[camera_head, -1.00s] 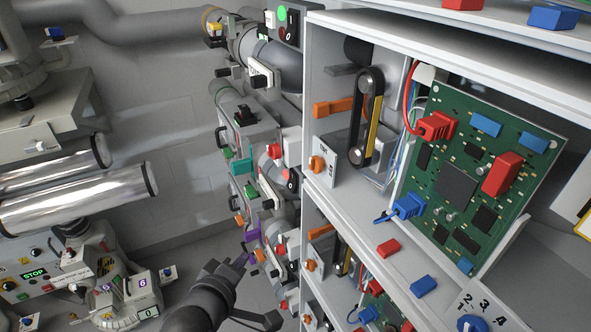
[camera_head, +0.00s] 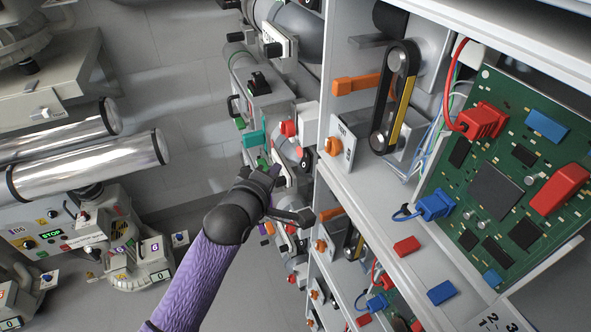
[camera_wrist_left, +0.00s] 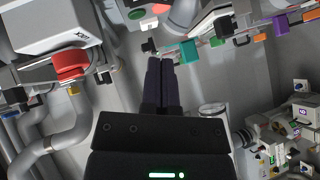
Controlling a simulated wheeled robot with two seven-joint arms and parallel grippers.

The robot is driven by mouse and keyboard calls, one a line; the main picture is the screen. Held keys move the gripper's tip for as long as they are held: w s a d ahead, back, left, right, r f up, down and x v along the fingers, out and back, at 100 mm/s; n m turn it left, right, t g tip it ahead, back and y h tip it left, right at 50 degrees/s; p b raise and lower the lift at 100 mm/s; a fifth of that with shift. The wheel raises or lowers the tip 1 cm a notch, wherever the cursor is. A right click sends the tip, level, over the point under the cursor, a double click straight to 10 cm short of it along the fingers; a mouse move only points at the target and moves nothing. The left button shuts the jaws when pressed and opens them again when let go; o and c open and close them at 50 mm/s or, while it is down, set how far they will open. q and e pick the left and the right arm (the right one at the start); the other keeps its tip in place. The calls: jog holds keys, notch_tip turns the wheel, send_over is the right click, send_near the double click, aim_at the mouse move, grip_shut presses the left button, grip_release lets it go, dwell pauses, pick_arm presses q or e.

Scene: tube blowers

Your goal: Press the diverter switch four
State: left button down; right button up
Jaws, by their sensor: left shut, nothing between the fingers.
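My left gripper (camera_head: 272,176) reaches in from the bottom on a purple forearm. In the left wrist view its two dark fingers (camera_wrist_left: 160,66) are pressed together and hold nothing. They point at a wall-side row of coloured levers and switches. A teal block (camera_head: 254,139) sits just above the gripper; it also shows in the left wrist view (camera_wrist_left: 189,51), close to the fingertips. A black switch (camera_head: 258,83) stands higher on the same grey unit. I cannot tell which is diverter switch four, and I cannot tell whether the fingers touch anything. My right gripper is not in view.
A white shelf unit on the right holds a green circuit board (camera_head: 500,175) and a belt drive (camera_head: 394,97). A red knob (camera_head: 289,129) sits beside the shelf edge. Shiny cylinders (camera_head: 90,165) and a control panel are at left. The floor between looks clear.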

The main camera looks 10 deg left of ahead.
aim_at(306, 160)
pick_arm(q)
jog(key=w+d+f+b, duration=0.1)
jog(key=w+d+f, duration=0.1)
jog(key=w+d, duration=0.1)
jog(key=shift+x, duration=0.8)
jog(key=shift+d, duration=0.15)
